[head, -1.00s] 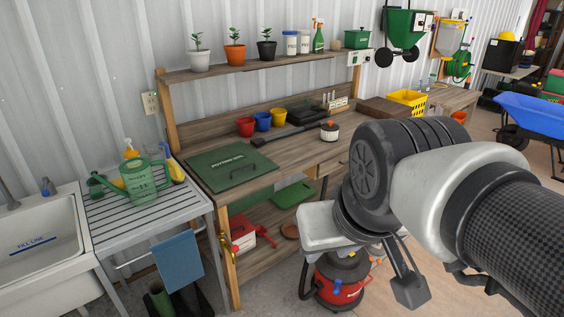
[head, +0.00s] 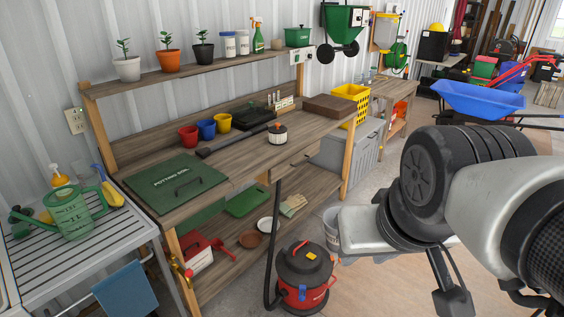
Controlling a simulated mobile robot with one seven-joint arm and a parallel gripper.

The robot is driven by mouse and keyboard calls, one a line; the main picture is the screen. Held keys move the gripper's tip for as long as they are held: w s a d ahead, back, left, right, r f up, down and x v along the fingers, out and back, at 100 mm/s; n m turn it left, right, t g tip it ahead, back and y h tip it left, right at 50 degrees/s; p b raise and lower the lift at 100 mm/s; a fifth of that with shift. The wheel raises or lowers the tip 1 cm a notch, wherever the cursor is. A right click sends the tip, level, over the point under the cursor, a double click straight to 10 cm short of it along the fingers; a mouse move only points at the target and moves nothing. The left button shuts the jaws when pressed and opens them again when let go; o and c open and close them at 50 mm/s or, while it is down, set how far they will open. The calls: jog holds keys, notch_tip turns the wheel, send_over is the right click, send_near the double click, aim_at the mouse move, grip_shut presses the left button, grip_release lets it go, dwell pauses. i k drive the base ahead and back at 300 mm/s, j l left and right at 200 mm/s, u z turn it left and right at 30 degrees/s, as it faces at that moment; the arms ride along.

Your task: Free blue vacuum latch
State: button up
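A red shop vacuum (head: 300,296) with a black lid stands on the floor at the lower middle of the head view, by the front of the workbench. My arm comes in from the right. My gripper (head: 453,300) points down at the lower right, to the right of the vacuum and apart from it. Only a dark finger part shows, so its opening cannot be made out.
A lower shelf holds a green tray (head: 247,202). A grey bin (head: 352,150) and a blue wheelbarrow (head: 478,98) stand farther back.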

aim_at(302, 288)
jog(key=k+l+u, duration=0.1)
jog(key=k+l, duration=0.1)
jog(key=k, duration=0.35)
jog(key=i, duration=0.65)
jog(key=k, duration=1.65)
jog(key=i+j+z, duration=0.1)
jog(key=i, duration=0.45)
jog(key=i+j+z, duration=0.1)
jog(key=i+j, duration=0.2)
jog(key=i, duration=0.2)
jog(key=i+j+z, duration=0.1)
jog(key=i+j, duration=0.2)
jog(key=i, duration=0.2)
jog(key=i+j+z, duration=0.1)
jog(key=i+j, duration=0.2)
jog(key=i, duration=0.25)
